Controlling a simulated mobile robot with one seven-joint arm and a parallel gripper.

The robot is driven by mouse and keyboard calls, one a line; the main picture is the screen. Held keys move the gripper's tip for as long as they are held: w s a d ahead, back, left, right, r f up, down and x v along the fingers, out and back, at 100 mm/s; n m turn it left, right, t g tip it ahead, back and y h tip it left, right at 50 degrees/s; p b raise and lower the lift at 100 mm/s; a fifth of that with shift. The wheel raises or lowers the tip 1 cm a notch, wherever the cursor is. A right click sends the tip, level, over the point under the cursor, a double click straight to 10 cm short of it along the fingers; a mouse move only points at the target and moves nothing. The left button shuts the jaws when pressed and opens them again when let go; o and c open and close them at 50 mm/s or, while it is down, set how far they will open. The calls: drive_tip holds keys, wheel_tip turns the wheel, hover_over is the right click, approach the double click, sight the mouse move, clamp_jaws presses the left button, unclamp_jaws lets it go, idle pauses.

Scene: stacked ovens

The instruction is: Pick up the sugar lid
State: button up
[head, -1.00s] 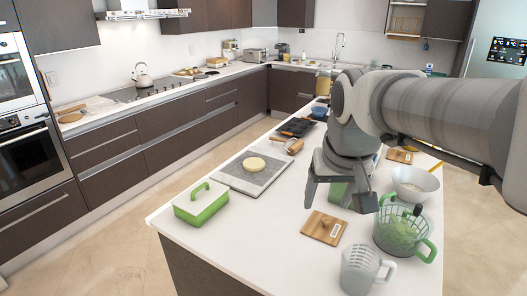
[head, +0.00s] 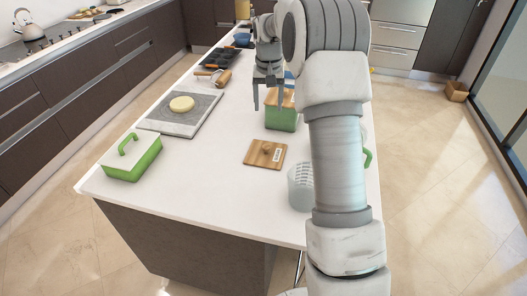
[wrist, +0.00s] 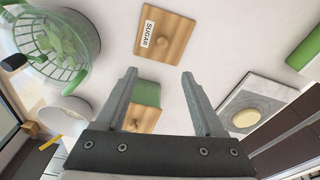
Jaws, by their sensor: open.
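The sugar lid (head: 265,154) is a square wooden lid with a round knob and a white label. It lies flat on the white island counter in the head view. In the wrist view the sugar lid (wrist: 164,33) shows its "SUGAR" label, beyond my fingertips at the top. My gripper (head: 269,107) is open and empty above the counter, behind the lid in the head view. My gripper's two fingers (wrist: 159,75) are spread wide in the wrist view, with nothing between them touching.
A green container with a wooden lid (head: 282,118) stands close to my gripper. A green-and-white box (head: 131,158) and a board with dough (head: 180,112) are at the left. A clear measuring jug (head: 300,187) stands right of the lid. A green strainer bowl (wrist: 58,45) is nearby.

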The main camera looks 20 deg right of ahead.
drive_tip(key=f, duration=0.1)
drive_tip(key=p, duration=0.1)
hover_over(266, 147)
drive_tip(key=f, duration=1.2)
drive_tip(key=shift+s+d+f, duration=0.1)
drive_tip(key=shift+d, duration=0.25)
drive_tip(key=shift+a+f+p, duration=0.2)
drive_tip(key=shift+f+p, duration=0.2)
drive_tip(key=shift+f, duration=0.95)
drive_tip(key=shift+a+f+p, duration=0.15)
drive_tip(key=shift+f+p, duration=0.2)
drive_tip(key=shift+f, duration=0.95)
clamp_jaws()
